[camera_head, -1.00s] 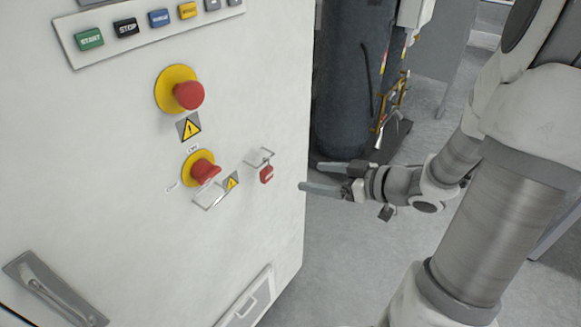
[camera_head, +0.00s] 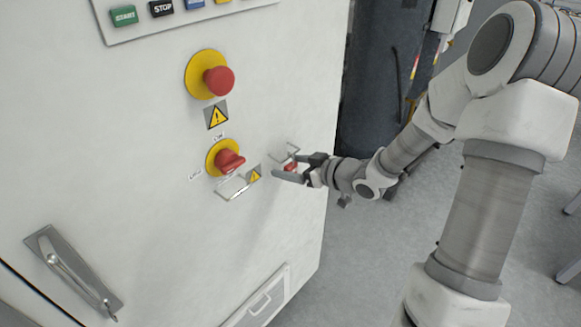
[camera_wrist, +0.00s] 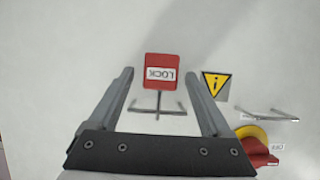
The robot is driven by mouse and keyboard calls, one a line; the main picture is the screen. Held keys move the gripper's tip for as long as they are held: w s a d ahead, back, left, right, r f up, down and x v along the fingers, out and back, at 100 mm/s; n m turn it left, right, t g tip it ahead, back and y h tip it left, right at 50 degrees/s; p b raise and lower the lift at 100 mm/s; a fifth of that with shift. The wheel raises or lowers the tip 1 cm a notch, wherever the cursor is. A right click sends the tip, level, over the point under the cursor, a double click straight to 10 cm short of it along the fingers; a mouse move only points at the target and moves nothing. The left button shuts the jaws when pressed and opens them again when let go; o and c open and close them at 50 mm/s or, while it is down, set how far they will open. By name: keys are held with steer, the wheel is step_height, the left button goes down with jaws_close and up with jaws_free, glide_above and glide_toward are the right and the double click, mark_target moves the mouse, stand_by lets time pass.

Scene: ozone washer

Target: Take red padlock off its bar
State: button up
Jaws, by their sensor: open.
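The red padlock (camera_head: 291,167) hangs on its small metal bar (camera_head: 292,152) on the white cabinet front. In the wrist view the padlock (camera_wrist: 161,71) is a red block with a white LOCK label, seen upside down. The bar (camera_wrist: 157,110) shows below it there. My gripper (camera_head: 292,167) is at the padlock in the head view and partly hides it. In the wrist view my gripper (camera_wrist: 166,82) is open, with one finger on each side of the padlock. Gaps show between the padlock and both fingers; I cannot tell the depth exactly.
Left of the padlock are a red rotary switch (camera_head: 229,160) on a yellow disc, a second bracket (camera_head: 236,187) and a yellow warning sign (camera_head: 254,175). A red emergency button (camera_head: 219,80) is above. A dark tank (camera_head: 372,95) stands behind the cabinet's right edge.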

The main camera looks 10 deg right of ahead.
steer(key=shift+w, duration=0.1)
steer(key=shift+c, duration=0.3)
jaws_close()
steer(key=shift+r, duration=0.2)
steer(key=shift+r+p, duration=0.85)
steer(key=shift+p, duration=0.3)
steer(key=shift+a, duration=0.1)
